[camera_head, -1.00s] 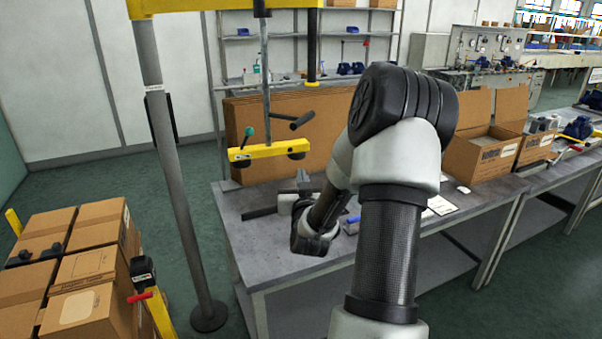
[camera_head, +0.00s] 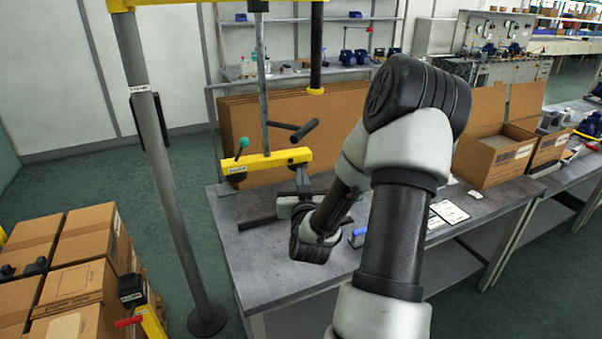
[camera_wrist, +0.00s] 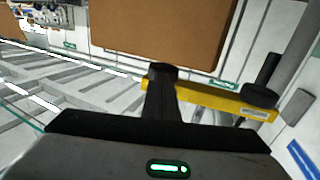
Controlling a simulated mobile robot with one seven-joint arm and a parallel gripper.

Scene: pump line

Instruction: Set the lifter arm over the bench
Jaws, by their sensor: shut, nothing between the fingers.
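The yellow lifter arm (camera_head: 215,3) runs along the top edge of the head view from a grey post (camera_head: 165,165). A thin rod hangs from it, carrying a yellow crossbar (camera_head: 265,162) with dark pads, a black handle and a teal-knobbed lever. The crossbar appears over the rear left of the grey bench (camera_head: 265,275). My gripper (camera_head: 303,176) is shut and empty near the crossbar's right end. In the wrist view my gripper (camera_wrist: 161,72) is closed, with the crossbar (camera_wrist: 220,100) just beyond it. I cannot tell whether they touch.
Brown cardboard sheets (camera_head: 340,115) stand behind the bench. An open carton (camera_head: 492,155) is at its right. Stacked boxes (camera_head: 70,255) stand on the floor at left, beside a yellow piece with a red handle (camera_head: 130,322). Floor is free around the post base.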

